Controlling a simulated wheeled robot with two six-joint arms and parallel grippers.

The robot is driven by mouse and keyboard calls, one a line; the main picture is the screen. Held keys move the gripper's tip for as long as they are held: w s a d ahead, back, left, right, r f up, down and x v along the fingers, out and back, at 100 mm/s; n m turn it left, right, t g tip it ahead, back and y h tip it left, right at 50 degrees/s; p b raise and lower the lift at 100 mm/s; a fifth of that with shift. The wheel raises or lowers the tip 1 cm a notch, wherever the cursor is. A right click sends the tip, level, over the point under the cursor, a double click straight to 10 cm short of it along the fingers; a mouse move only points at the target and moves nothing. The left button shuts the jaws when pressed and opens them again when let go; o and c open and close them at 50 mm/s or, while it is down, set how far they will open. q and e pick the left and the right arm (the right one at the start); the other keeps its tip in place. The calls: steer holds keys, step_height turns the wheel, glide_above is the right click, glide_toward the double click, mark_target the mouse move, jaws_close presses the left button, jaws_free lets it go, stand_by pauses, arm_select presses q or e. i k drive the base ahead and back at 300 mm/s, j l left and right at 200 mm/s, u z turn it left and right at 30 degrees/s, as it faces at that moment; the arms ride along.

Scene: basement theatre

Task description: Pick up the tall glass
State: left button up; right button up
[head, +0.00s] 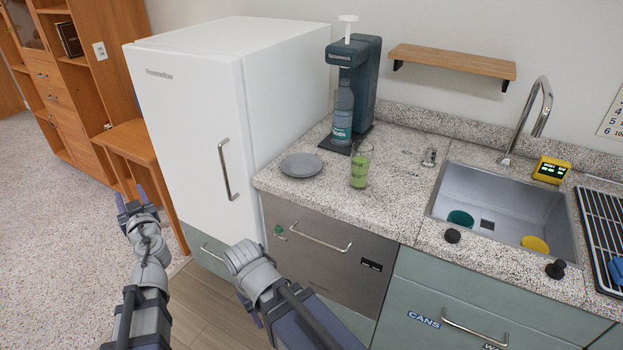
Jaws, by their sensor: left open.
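The tall glass (360,171) is clear with green in it and stands upright on the speckled counter (395,205), in front of the soda machine. My left gripper (132,203) is open and empty, out to the left in front of the white fridge and well away from the glass. My right arm reaches in from the bottom, below the counter's front edge. Its gripper (250,304) is mostly hidden behind the arm, so its jaws cannot be made out.
A grey plate (301,165) lies left of the glass. The soda machine (362,85) with a bottle (343,112) stands behind it. The sink (475,190) and faucet (541,105) are to the right. The white fridge (190,130) borders the counter's left end. A wooden shelf (455,62) hangs above.

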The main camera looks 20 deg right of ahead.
mark_target(360, 167)
steer(key=z, duration=1.6)
